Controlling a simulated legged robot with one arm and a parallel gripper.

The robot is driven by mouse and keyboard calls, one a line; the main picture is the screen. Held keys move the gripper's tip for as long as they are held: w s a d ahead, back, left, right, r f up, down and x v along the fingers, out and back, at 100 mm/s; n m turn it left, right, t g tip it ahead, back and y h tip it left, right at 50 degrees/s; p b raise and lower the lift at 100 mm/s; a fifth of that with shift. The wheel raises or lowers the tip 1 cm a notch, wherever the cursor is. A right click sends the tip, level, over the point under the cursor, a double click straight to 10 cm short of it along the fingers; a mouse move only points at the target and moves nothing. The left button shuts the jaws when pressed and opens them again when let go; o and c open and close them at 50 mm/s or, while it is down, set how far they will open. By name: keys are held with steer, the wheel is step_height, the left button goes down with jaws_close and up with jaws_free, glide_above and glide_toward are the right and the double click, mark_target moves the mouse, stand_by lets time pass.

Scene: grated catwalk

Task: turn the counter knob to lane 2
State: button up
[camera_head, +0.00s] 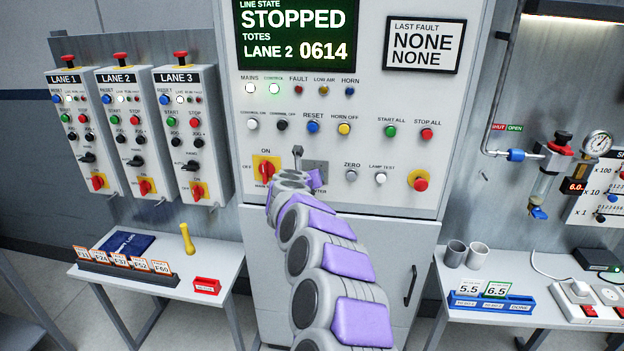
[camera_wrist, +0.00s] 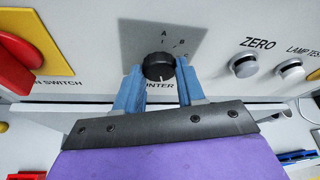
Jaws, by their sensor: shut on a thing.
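The counter knob (camera_wrist: 158,66) is a round black knob on a grey plate (camera_wrist: 185,40) on the cabinet front. The plate carries the marks A, B and C, and a word ending in "NTER" shows below the knob. My gripper (camera_wrist: 157,84) has its two blue fingers on either side of the knob and is shut on it. I cannot tell for certain where the knob's pointer stands. In the head view my purple and grey arm hides the knob. The display (camera_head: 296,34) reads STOPPED, TOTES, LANE 2, 0614.
The red main switch (camera_head: 266,168) on its yellow plate sits left of my gripper. The ZERO button (camera_head: 352,178) and lamp test button (camera_head: 381,178) sit right of it. Lane boxes (camera_head: 131,132) hang at left. Tables stand on both sides, the left holding a yellow-handled object (camera_head: 187,238).

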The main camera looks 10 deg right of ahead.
steer(key=shift+f, duration=0.3)
steer(key=o, duration=0.6)
steer(key=shift+o, duration=1)
steer(key=shift+w, duration=0.1)
steer(key=shift+o, duration=1.2)
steer(key=shift+a+r, duration=0.1)
steer(key=shift+r, duration=0.05)
steer(key=v, duration=1.7)
steer(key=shift+a+p, duration=0.25)
steer(key=shift+p, duration=0.15)
